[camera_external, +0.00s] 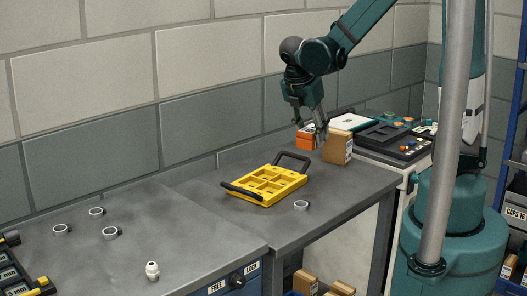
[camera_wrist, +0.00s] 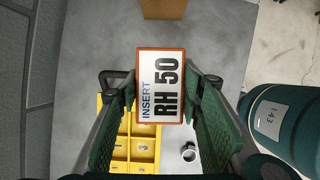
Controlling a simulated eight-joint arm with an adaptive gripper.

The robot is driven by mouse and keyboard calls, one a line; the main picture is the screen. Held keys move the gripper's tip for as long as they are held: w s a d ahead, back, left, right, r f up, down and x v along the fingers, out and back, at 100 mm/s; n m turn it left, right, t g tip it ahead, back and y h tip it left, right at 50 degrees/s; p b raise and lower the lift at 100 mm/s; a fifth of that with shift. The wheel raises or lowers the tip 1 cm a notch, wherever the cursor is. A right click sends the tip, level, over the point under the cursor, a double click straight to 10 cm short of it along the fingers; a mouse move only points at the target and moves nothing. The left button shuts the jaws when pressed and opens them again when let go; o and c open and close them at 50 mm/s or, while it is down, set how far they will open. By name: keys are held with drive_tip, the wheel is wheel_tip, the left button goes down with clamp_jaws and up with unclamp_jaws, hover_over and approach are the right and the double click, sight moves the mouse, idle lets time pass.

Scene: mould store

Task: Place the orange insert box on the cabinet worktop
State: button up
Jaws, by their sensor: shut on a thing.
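The orange insert box (camera_external: 306,141) is held by my gripper (camera_external: 311,132) above the right-hand grey table (camera_external: 350,185). In the wrist view the box (camera_wrist: 162,87) shows its white label, "INSERT RH 50", between the two green fingers of my gripper (camera_wrist: 163,85). Its underside is hidden. The cabinet worktop (camera_external: 170,225) appears to be the grey top at the left, above a blue front with "FREE" and "LOCK" labels. My gripper is to the right of and beyond this worktop.
A yellow compartment tray (camera_external: 265,187) with black handles and a ring (camera_external: 301,205) lie on the table. A cardboard box (camera_external: 337,147) stands close to my gripper. Several rings and a white fitting (camera_external: 152,270) sit on the worktop; its middle is mostly clear. A grey pole (camera_external: 447,140) stands at right.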

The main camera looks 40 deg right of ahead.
drive_tip(key=w+a+r+n+t+p, duration=0.1)
drive_tip(key=a+n, duration=0.2)
drive_tip(key=a, duration=1.6)
drive_tip(key=w+a+r+n+t+p, duration=0.1)
drive_tip(key=w+a+r+n+p, duration=0.1)
drive_tip(key=a, duration=1.6)
drive_tip(key=s+a+n, duration=0.1)
drive_tip(key=s+a, duration=0.2)
drive_tip(key=a, duration=0.4)
drive_tip(key=s+a+n+y, duration=0.1)
drive_tip(key=s+a, duration=0.2)
drive_tip(key=a, duration=0.4)
drive_tip(key=shift+s+a, duration=0.15)
drive_tip(key=shift+a, duration=0.15)
drive_tip(key=shift+f, duration=0.2)
drive_tip(key=shift+f, duration=2.85)
drive_tip(key=shift+f, duration=2.05)
drive_tip(key=shift+f, duration=0.15)
drive_tip(key=o, duration=1.1)
